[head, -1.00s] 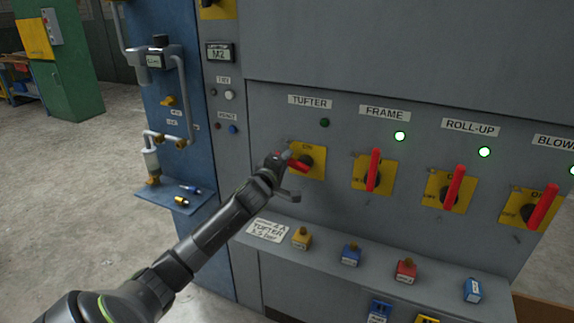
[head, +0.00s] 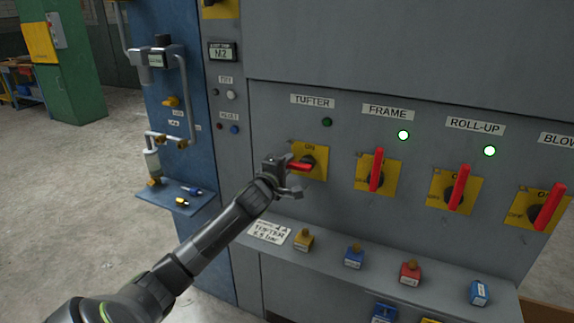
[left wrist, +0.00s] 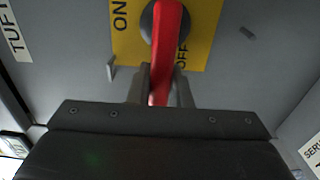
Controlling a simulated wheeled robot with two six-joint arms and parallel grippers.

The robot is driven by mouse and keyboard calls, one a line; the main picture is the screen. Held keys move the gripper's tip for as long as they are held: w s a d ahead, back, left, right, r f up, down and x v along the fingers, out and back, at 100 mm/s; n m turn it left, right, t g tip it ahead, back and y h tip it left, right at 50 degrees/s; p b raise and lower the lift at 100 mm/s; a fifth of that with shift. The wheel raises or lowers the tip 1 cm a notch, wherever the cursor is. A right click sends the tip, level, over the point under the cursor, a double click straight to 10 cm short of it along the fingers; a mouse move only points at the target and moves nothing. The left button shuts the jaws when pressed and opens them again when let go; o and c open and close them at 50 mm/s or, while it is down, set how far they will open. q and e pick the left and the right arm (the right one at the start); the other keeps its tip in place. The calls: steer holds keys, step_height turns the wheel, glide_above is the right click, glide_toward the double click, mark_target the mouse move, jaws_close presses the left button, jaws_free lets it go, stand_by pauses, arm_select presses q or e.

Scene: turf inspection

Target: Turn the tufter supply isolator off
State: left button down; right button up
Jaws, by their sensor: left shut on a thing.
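The tufter isolator is a red handle (head: 303,166) on a yellow plate (head: 318,157) under the TUFTER label (head: 313,101). Its handle points left, roughly level, with ON at the plate's top. The round green lamp (head: 326,122) above it is dark. My left gripper (head: 290,173) is shut on the handle, which hides part of the plate's left side. In the left wrist view the red handle (left wrist: 169,35) lies between the two fingers (left wrist: 162,75), along the side marked OFF.
To the right, the FRAME (head: 376,171), ROLL-UP (head: 458,187) and blower (head: 548,207) handles stand nearly upright; the FRAME and ROLL-UP lamps are lit. A ledge below holds several coloured padlock-like blocks (head: 354,258). A blue panel with pipes (head: 170,100) stands left.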

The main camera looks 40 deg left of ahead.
arm_select(q)
steer(key=c, duration=1.4)
jaws_free()
steer(key=shift+o, duration=0.4)
arm_select(e)
steer(key=shift+s, duration=0.25)
arm_select(q)
steer(key=shift+s, duration=0.1)
arm_select(e)
steer(key=shift+s, duration=0.15)
arm_select(q)
steer(key=v, duration=1.7)
steer(key=shift+d, duration=0.15)
steer(key=shift+s, duration=0.1)
arm_select(e)
steer(key=shift+w, duration=0.25)
